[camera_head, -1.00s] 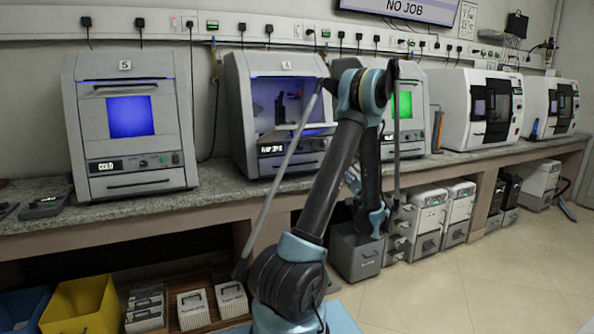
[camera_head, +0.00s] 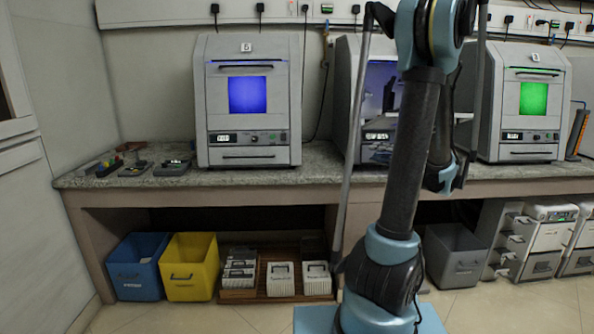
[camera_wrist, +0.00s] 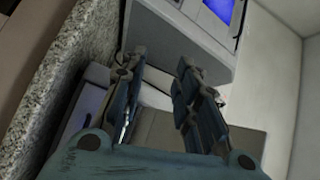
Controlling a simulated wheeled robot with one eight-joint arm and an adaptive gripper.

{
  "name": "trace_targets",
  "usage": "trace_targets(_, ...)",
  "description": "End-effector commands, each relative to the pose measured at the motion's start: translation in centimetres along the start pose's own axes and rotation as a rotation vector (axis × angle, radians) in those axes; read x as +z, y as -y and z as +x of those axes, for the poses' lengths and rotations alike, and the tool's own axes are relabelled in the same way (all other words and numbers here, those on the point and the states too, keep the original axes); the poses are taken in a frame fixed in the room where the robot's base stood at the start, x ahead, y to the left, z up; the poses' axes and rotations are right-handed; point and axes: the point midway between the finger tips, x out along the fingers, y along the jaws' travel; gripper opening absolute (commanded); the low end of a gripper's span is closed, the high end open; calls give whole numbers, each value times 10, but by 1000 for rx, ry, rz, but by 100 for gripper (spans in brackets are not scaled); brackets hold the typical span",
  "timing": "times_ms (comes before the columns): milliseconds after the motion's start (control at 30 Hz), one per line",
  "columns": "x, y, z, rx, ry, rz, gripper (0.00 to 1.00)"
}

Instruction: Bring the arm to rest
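My arm rises on the right of the head view and bends down at the top. My gripper (camera_head: 450,178) hangs at its end, in front of the bench edge, between the open machine and the green-screen machine. In the wrist view my gripper (camera_wrist: 160,66) has its two fingers apart, with nothing held between them.
A granite bench (camera_head: 130,178) carries machine 5 (camera_head: 248,138) with a blue screen, an open machine (camera_head: 380,75) partly hidden by my arm, and a green-screen machine (camera_head: 530,135). Below stand a blue bin (camera_head: 138,283), a yellow bin (camera_head: 190,283) and a grey bin (camera_head: 458,270).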

Motion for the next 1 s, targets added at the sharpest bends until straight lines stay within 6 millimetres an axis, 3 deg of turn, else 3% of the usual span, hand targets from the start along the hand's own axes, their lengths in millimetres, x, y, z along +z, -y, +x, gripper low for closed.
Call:
trace_targets(200, 61, -3, 31, 178, 115, 5, 29)
trace_targets(467, 134, -15, 43, 393, 239, -19, 29)
trace_targets(733, 204, -32, 30, 614, 354, -80, 29)
trace_targets(1000, 263, -52, -3, 829, 451, -178, 29)
